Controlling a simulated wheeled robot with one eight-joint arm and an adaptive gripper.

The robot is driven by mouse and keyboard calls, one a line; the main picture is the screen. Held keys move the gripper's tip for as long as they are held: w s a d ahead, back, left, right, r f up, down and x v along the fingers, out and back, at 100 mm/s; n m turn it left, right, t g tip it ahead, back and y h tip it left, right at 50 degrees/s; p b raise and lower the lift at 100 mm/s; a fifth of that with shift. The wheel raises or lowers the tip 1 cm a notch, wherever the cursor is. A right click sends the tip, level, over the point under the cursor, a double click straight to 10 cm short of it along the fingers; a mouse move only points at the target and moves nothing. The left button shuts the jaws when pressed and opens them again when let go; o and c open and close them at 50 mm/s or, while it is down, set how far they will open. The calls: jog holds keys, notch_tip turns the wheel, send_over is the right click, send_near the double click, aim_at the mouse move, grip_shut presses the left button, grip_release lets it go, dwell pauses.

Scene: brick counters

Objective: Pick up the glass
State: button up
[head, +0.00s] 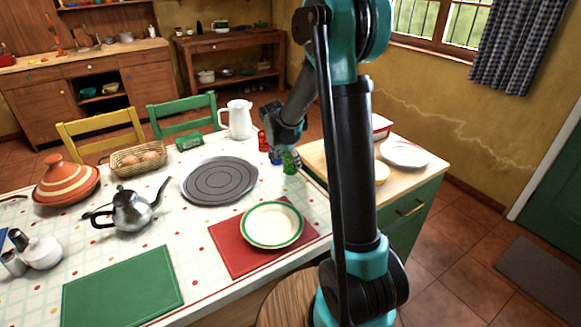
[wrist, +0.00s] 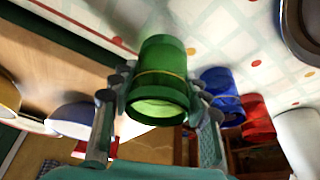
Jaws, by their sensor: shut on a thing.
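A green glass (wrist: 160,72) fills the space between the two fingers of my gripper (wrist: 157,94) in the wrist view. The fingers touch it on both sides. In the head view the green glass (head: 291,163) shows near the table's right edge, just below my gripper (head: 289,150). A blue glass (head: 276,155) is close behind it, and a red glass (head: 263,141) is beyond that. The wrist view also shows the blue glass (wrist: 222,96) and the red glass (wrist: 256,117) beside the right finger. I cannot tell whether the green glass touches the table.
A white pitcher (head: 238,120) stands behind the glasses. A round grey mat (head: 220,181) and a plate (head: 272,225) on a red placemat (head: 232,248) lie nearer. A wooden-topped cabinet (head: 315,158) with bowls and a plate (head: 404,154) stands to the right.

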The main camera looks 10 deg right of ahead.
notch_tip(320, 180, up, 17)
jog(key=w+d+f+n+y, duration=0.1)
jog(key=w+d+f+n, duration=0.1)
jog(key=f, duration=0.2)
jog(key=w+d+f+n+t, duration=0.1)
jog(key=w+d+f+n, duration=0.1)
jog(key=f, duration=0.3)
jog(key=shift+n+y, duration=0.4)
jog(key=shift+n, duration=0.4)
jog(key=shift+f, duration=0.1)
